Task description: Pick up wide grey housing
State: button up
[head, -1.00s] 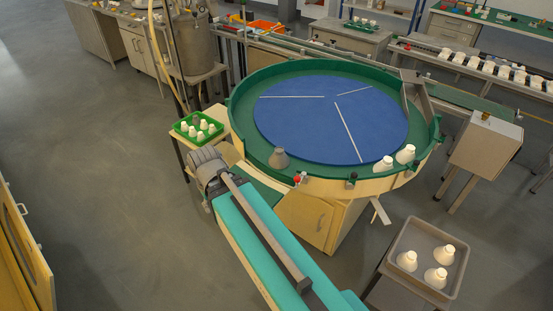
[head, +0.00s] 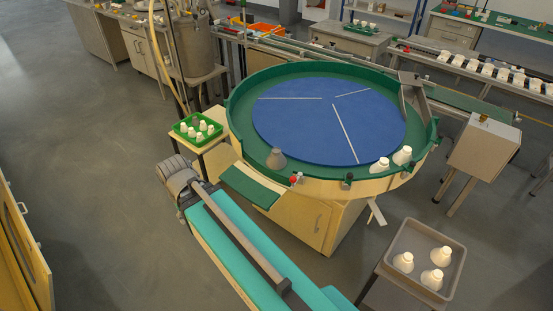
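A wide grey housing (head: 277,159) stands upright on the round turntable, near the front edge of its blue disc (head: 350,118) and inside the green rim. It is darker than the white housings around it and flares toward its base.
A green tray (head: 184,135) of small white pieces is at left. A grey tray (head: 391,244) with three white housings is at lower right. A green sloping flap (head: 252,186) juts from the turntable's front.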

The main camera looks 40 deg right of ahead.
aim_at(275, 160)
jog(key=z, duration=0.05)
jog(key=k, duration=0.8)
jog(key=z, duration=0.8)
